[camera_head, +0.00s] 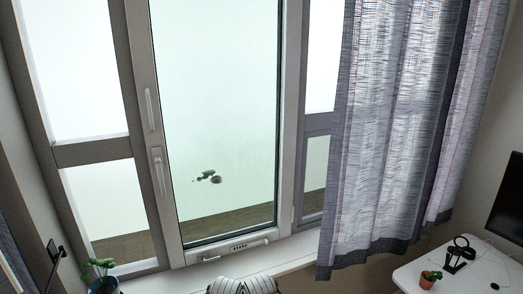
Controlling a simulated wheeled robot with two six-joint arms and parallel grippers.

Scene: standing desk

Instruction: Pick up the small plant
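A small green plant in a terracotta-coloured pot (430,279) stands upright on the white desk (408,275) at the lower right, near the desk's left edge. Another, larger plant (101,269) in a dark pot is at the lower left, cut off by the bottom edge of the picture. Neither of my grippers shows in the head view.
A black stand-like object (459,253) is on the desk behind the small plant. A dark screen (508,202) is at the right edge. A grey curtain (395,130) hangs left of the desk beside the window (215,110). A striped object (243,285) shows at the bottom middle.

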